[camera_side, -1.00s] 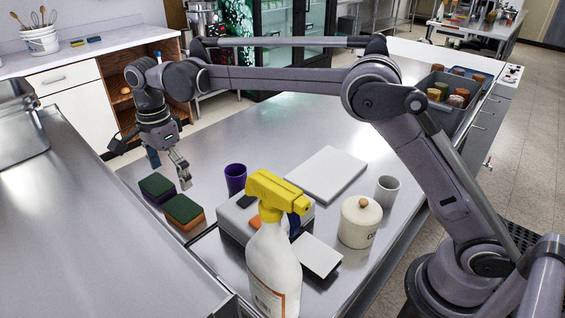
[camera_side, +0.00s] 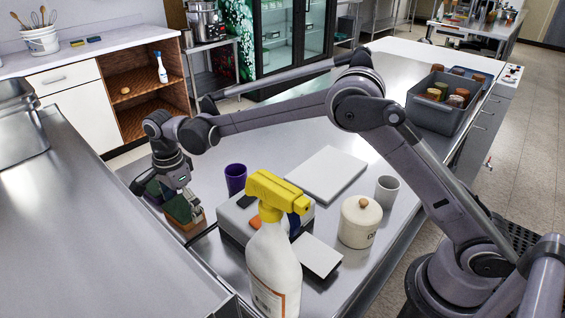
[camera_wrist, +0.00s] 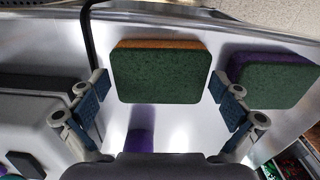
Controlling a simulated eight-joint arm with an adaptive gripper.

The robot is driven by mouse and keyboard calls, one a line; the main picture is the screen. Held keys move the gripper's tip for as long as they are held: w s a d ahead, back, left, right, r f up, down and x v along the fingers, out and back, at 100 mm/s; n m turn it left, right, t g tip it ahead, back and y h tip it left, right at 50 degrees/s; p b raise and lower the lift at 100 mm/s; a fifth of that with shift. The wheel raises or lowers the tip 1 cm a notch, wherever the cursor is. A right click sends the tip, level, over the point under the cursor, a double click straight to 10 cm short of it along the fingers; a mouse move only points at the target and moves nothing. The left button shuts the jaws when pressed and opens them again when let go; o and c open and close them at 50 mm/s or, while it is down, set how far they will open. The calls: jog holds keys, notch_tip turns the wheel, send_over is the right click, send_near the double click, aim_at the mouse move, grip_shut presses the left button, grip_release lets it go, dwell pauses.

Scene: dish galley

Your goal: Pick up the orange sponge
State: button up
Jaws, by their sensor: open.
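The orange sponge (camera_side: 188,226) has a dark green scrub top and lies on the metal counter, partly hidden by my gripper in the side view. In the wrist view the orange sponge (camera_wrist: 160,72) shows its green top, with an orange edge along the far side. My gripper (camera_wrist: 160,85) is open, with one blue-padded finger near each end of the sponge and a visible gap on both sides. In the side view my gripper (camera_side: 181,206) is low over the sponge. I cannot tell its exact height.
A purple sponge with a green top (camera_wrist: 270,78) lies close to the right finger in the wrist view. A purple cup (camera_side: 235,178), a grey box (camera_side: 232,222) and a spray bottle (camera_side: 273,268) stand nearby.

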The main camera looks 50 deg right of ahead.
jog(key=c, duration=0.5)
jog(key=shift+o, duration=0.2)
